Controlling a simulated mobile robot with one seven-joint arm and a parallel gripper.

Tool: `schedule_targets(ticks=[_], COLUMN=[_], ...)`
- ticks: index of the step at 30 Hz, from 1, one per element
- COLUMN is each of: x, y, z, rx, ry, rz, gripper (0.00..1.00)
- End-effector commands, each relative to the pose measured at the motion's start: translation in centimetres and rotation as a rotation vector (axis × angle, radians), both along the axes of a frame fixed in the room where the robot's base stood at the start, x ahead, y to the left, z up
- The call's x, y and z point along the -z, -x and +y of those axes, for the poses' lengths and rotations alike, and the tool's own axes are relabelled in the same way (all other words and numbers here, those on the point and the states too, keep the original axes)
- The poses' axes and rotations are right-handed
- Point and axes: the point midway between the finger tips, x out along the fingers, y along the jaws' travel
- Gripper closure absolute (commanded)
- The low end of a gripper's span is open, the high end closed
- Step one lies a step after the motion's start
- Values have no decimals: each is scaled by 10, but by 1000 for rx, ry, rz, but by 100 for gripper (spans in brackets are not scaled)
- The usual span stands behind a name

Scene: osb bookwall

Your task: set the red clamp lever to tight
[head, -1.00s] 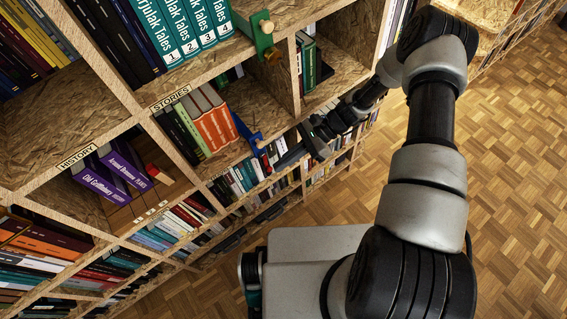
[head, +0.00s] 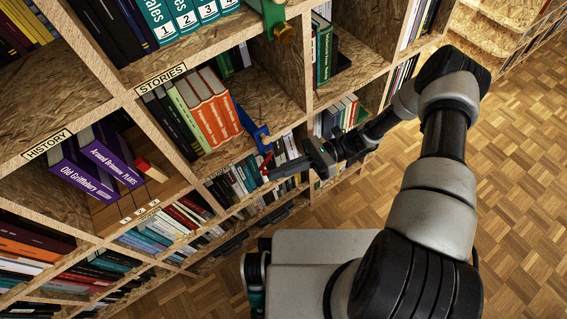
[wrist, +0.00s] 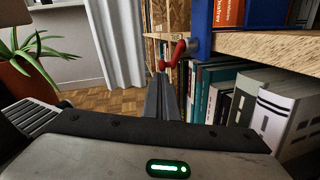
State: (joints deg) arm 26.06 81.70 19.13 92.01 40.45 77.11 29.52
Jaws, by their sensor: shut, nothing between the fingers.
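The red clamp lever (head: 266,163) hangs at the lower end of the blue bookend clamp (head: 252,125), on the front edge of the STORIES shelf. In the wrist view the lever (wrist: 177,52) sticks out to the left from the blue clamp (wrist: 202,24), with its end bent down. My gripper (head: 272,175) is shut and empty, its fingers pointing left in the head view. In the wrist view the fingertips (wrist: 162,78) lie just below the lever's free end. I cannot tell whether they touch it.
Orange and white books (head: 212,110) stand left of the clamp. The shelf board (wrist: 265,45) juts out at the right in the wrist view, above a row of books (wrist: 240,100). A green clamp (head: 272,15) sits on the shelf above. The parquet floor (head: 510,180) is open at the right.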

Motion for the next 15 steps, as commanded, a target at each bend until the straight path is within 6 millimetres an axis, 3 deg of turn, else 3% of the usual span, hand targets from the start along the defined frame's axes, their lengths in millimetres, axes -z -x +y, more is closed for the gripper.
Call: schedule_targets(ticks=[6,15], x=[0,0], y=[13,14], z=[9,11], rx=[-1,0], ry=[1,2], rz=[1,-1], gripper=[100,100])
